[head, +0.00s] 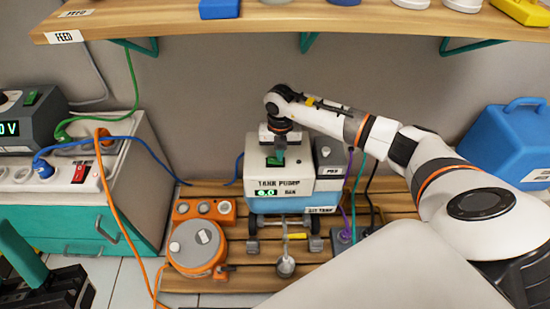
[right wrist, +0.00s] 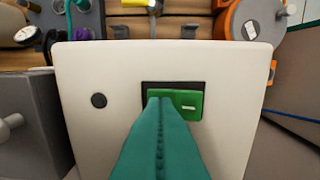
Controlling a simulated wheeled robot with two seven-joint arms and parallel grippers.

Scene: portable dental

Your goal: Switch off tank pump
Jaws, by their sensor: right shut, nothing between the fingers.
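The tank pump (head: 302,171) is a white and blue box labelled TANK PUMP, standing on the slatted wooden rack. Its small green display (head: 265,193) seems to read 0.0 BAR. On its top is a green rocker switch (right wrist: 190,106) in a black recess. My right gripper (right wrist: 160,101) is shut and empty, its teal fingertips at the left part of the switch and hiding some of it. I cannot tell whether they touch it. My left gripper (head: 28,258) shows partly at the lower left, with a teal finger and black body; its opening is unclear.
An orange round device (head: 197,247) stands left of the pump. A power unit with blue, green and orange cables (head: 62,168) sits on the left cabinet. A wooden shelf (head: 290,20) hangs above. A blue case (head: 510,145) is at the right.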

